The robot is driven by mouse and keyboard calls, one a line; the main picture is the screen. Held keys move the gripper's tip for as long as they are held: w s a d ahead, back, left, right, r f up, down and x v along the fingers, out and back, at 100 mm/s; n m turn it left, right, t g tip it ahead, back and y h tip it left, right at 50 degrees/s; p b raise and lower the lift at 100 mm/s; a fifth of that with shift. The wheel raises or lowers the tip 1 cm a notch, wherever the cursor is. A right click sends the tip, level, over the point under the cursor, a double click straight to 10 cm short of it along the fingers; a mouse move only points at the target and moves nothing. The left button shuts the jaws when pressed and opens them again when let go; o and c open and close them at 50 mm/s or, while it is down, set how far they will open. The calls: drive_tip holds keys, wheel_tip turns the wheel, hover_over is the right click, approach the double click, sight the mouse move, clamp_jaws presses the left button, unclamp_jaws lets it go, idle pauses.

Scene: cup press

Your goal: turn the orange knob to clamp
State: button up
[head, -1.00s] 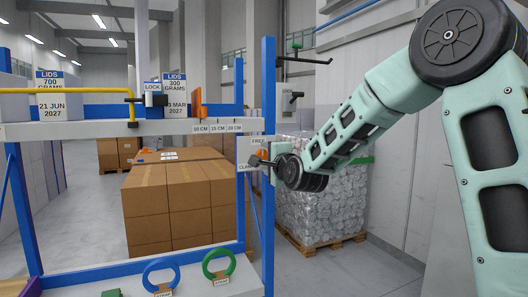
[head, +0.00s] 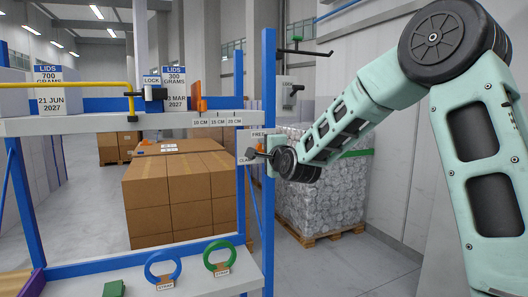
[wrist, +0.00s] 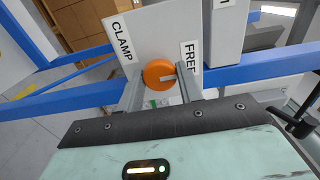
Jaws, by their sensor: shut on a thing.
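The orange knob (wrist: 156,72) is round and sits on a white plate (wrist: 149,36) in the wrist view. The plate reads CLAMP on the left and FREE on the right. A pale slot on the knob's face points right, towards the FREE side. My gripper (wrist: 160,78) is shut on the knob, one finger on each side of it. In the head view the knob (head: 260,147) is a small orange patch at the blue post, partly hidden by my gripper (head: 259,153).
The plate is beside a blue upright post (head: 268,80). A grey shelf (head: 100,122) with labels and an orange upright piece (head: 197,96) extends left. A lower shelf (head: 190,285) holds a blue ring (head: 162,268) and a green ring (head: 217,256). Cartons (head: 180,195) stand behind.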

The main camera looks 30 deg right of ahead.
drive_tip(key=shift+f, duration=0.1)
drive_tip(key=n+b, duration=0.1)
drive_tip(key=b, duration=0.1)
drive_tip(key=n+b, duration=0.2)
drive_tip(key=b, duration=0.1)
drive_tip(key=shift+a+f+n+b, duration=0.1)
drive_tip(key=shift+f+n+b, duration=0.15)
drive_tip(key=shift+n+b, duration=0.1)
drive_tip(key=n+b, duration=0.5)
drive_tip(key=b, duration=0.1)
drive_tip(key=shift+n+b, duration=0.25)
drive_tip(key=shift+b, duration=0.05)
drive_tip(key=n+b, duration=0.6)
drive_tip(key=n, duration=0.2)
drive_tip(key=shift+r, duration=0.2)
drive_tip(key=shift+n, duration=0.5)
drive_tip(key=o, duration=1)
drive_tip(key=shift+r, duration=0.1)
